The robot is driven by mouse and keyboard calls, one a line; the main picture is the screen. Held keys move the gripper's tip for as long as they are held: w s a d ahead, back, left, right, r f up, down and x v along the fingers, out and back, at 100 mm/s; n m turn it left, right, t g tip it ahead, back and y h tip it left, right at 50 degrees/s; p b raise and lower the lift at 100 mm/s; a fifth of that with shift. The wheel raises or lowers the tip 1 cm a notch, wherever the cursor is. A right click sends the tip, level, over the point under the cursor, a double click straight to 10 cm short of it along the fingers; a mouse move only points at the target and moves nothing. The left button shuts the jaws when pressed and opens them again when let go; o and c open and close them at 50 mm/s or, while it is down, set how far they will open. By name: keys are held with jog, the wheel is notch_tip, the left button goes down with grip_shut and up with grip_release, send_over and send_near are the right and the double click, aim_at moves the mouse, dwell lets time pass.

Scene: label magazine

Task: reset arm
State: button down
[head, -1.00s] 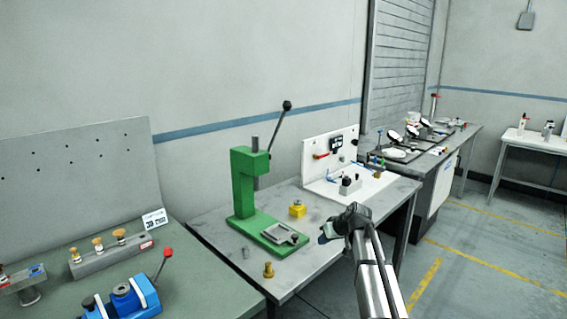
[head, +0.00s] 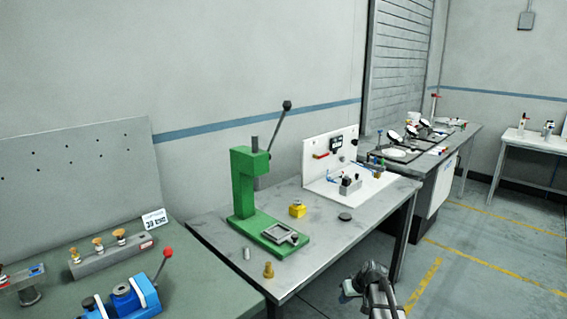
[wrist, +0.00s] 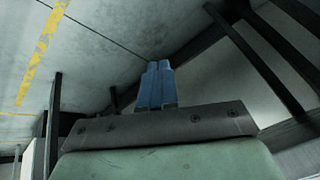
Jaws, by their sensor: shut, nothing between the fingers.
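My gripper (head: 347,290) is low in the head view, just off the front edge of the grey workbench (head: 345,243), with my arm below it. In the wrist view its two blue fingers (wrist: 156,84) are together with nothing between them. The wrist view looks at the grey floor and dark table legs. No held object shows.
A green press (head: 246,190) with a black-knobbed lever stands on the bench. A yellow block (head: 297,210), a dark disc (head: 345,216), a brass piece (head: 268,270) and a white panelled fixture (head: 330,165) are also there. Open floor (head: 480,270) lies to the right.

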jog(key=s+a+f+m+g+h, duration=0.1)
jog(key=s+a+f+g, duration=0.15)
jog(key=s+f, duration=0.95)
jog(key=s+a+f+m+g, duration=0.1)
jog(key=s+a+f+g, duration=0.15)
jog(key=s+f, duration=0.9)
jog(key=s+f+g+h, duration=0.1)
jog(key=s+f+g, duration=0.1)
jog(key=s, duration=1.3)
jog(key=s+f+g+h, duration=0.1)
jog(key=s+f+g, duration=0.2)
jog(key=s, duration=1.2)
jog(key=shift+s+f+m+g+h, duration=0.2)
jog(key=shift+f+m+g+h, duration=0.1)
jog(key=shift+h, duration=0.1)
